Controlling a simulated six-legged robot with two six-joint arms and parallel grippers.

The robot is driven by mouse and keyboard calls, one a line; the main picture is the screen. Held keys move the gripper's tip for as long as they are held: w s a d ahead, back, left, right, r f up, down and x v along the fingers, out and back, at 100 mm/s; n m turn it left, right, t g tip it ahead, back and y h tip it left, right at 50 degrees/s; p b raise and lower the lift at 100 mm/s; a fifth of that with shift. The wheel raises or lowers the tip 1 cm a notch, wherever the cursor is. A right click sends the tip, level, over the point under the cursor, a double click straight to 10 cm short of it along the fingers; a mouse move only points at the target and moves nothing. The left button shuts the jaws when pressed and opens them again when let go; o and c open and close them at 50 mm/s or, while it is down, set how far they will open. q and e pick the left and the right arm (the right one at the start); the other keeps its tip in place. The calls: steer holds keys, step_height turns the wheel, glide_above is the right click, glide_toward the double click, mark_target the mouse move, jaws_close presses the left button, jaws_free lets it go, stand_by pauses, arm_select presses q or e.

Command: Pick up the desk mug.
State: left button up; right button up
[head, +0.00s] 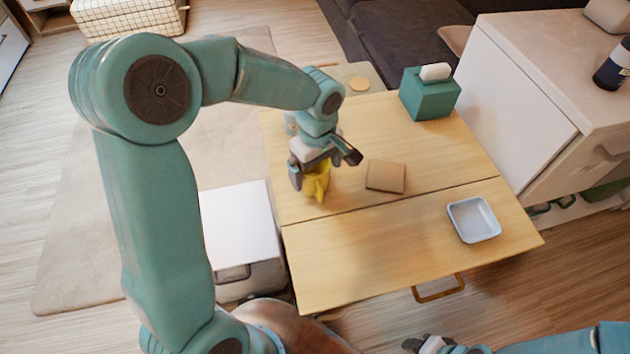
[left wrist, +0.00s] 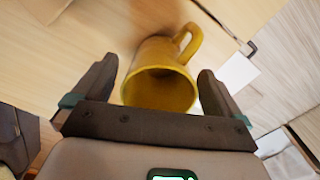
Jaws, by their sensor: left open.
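The yellow desk mug (head: 317,187) stands on the wooden desk, near its left edge. My left gripper (head: 322,166) is above it and hides much of it in the head view. In the left wrist view the mug (left wrist: 160,88) shows its open rim towards me, with its handle at the upper right. The open fingers of my left gripper (left wrist: 158,76) stand on either side of the mug, with a gap visible at each side. My right gripper (head: 428,344) is partly in view at the bottom edge, far from the mug; its jaws are unclear.
A brown square block (head: 386,176) lies on the desk (head: 350,245) just right of the mug. A pale tray (head: 474,219) sits at the right, and a green tissue box (head: 430,94) at the back. A white cabinet (head: 238,228) stands left of the desk.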

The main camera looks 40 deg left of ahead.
arm_select(q)
steer(key=shift+f, duration=0.5)
steer(key=shift+c, duration=0.3)
steer(key=c, duration=1)
steer(key=shift+c, duration=0.2)
